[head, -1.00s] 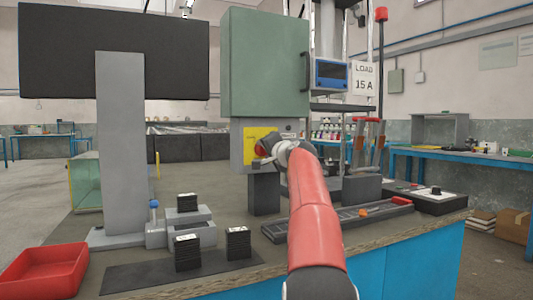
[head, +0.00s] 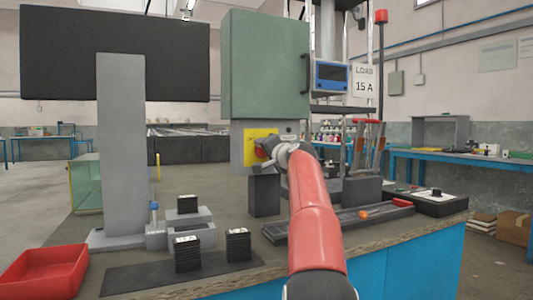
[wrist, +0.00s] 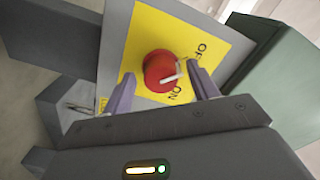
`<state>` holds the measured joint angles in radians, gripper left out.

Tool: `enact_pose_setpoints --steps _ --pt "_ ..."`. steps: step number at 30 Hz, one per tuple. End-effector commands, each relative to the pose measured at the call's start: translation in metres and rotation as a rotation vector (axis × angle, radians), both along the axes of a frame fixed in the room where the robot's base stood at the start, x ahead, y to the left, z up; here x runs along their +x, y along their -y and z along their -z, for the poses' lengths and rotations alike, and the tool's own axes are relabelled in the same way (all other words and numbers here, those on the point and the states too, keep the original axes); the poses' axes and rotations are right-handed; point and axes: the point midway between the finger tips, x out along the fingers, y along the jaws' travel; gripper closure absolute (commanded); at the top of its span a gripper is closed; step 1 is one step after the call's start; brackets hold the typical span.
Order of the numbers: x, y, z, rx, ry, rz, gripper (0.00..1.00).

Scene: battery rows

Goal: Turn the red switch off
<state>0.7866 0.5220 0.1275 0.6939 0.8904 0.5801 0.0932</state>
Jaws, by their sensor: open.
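The red switch (wrist: 160,70) is a round knob on a yellow plate (wrist: 143,33) marked OFF and ON. Its white mark points right in the wrist view, between the two words. My gripper (wrist: 163,88) is open, its two purple-grey fingers on either side of the knob's lower part. I cannot tell whether they touch it. In the head view the red switch (head: 262,148) shows on the yellow plate (head: 250,141), partly hidden by my gripper (head: 262,163).
A green cabinet (head: 265,65) stands above the switch box. A dark block (head: 264,195) is below it. Black battery stacks (head: 187,254), a red tray (head: 45,275) and a dark rail (head: 335,221) are on the bench. A big dark panel (head: 115,50) stands left.

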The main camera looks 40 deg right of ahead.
Motion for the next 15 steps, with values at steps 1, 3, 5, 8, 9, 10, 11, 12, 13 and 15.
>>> enact_pose_setpoints --steps 1,3,5,8,9,10,11,12,13,15 --pt "0.0 0.0 -0.001 0.0 0.001 0.0 0.41" --pt "-0.001 0.0 -0.001 0.0 0.001 0.0 0.41" --pt "-0.003 0.0 0.0 0.0 0.002 0.001 0.41" --pt "-0.012 -0.002 0.001 -0.001 0.002 0.002 0.41" --pt "-0.018 -0.004 0.002 -0.002 0.003 0.003 0.41" --pt "-0.023 -0.005 0.003 -0.002 0.002 0.003 0.41" --pt "-0.029 -0.006 0.003 -0.002 0.003 0.004 0.41" --pt "-0.036 -0.008 0.003 -0.001 0.003 0.003 0.41" --pt "-0.041 -0.009 0.002 -0.001 0.003 0.003 0.41" --pt "-0.052 -0.012 0.003 -0.002 0.001 0.002 0.41"
